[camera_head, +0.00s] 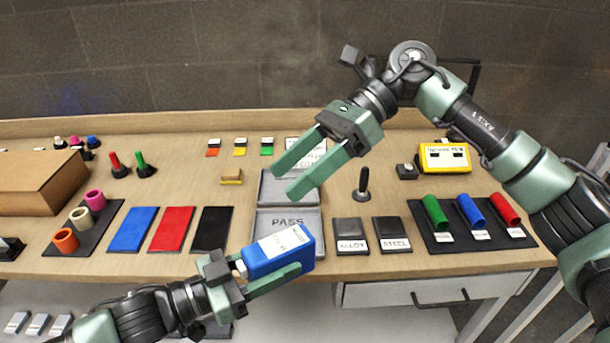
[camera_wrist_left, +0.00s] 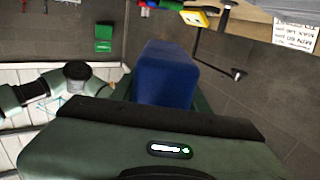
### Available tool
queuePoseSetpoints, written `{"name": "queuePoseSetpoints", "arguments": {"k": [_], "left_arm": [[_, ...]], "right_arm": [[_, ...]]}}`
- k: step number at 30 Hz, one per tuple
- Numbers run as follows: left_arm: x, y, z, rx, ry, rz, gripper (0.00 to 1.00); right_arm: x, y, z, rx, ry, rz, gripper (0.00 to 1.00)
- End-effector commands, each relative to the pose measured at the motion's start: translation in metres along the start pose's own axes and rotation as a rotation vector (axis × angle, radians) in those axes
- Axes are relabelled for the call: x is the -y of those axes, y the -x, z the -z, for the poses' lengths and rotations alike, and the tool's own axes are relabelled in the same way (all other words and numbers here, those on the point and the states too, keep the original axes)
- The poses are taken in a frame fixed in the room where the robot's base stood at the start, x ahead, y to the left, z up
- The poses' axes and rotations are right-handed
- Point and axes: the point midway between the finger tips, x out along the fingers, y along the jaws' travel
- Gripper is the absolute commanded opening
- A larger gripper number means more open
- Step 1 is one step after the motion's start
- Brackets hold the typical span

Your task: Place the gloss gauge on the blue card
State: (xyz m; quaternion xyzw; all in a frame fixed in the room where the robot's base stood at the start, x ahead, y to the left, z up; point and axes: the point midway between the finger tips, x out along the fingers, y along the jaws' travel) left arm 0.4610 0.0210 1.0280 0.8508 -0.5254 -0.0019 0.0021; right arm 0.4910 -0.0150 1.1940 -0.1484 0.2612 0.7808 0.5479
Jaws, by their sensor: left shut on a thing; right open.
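The gloss gauge (camera_head: 280,252) is a blue box with a white label on top. My left gripper (camera_head: 296,262) is shut on it, holding it at the front edge of the table, in front of the PASS tray. In the left wrist view the gauge (camera_wrist_left: 166,75) shows as a plain blue block between the fingers; its label is not visible there. The blue card (camera_head: 133,230) lies flat and bare on the left part of the table, away from the gauge.
A red card (camera_head: 172,229) and a black card (camera_head: 212,230) lie right of the blue card. A dark mat (camera_head: 100,228) with coloured rings is left of it. The grey PASS tray (camera_head: 262,222), ALLOY block (camera_head: 350,232) and STEEL block (camera_head: 392,231) stand further right.

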Motion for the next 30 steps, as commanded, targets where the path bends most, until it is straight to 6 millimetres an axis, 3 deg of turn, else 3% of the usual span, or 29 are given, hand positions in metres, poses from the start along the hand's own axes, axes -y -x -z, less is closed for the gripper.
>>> {"name": "queuePoseSetpoints", "arguments": {"k": [3, 9, 17, 30], "left_arm": [[0.000, 0.000, 0.001, -0.002, -0.001, -0.001, 0.00], [0.000, 0.000, 0.001, -0.002, -0.001, -0.001, 0.00], [0.000, 0.000, 0.001, -0.003, -0.001, -0.001, 0.00], [0.000, 0.000, 0.001, -0.003, -0.001, -0.001, 0.00]], "right_arm": [[-0.006, -0.007, 0.005, -0.297, 0.166, 0.022, 0.71], [-0.005, 0.002, 0.015, -0.584, 0.293, 0.050, 0.71], [-0.002, -0.010, 0.028, -0.642, 0.312, 0.053, 0.71], [0.010, -0.074, 0.073, -0.637, 0.311, 0.054, 0.71]]}}
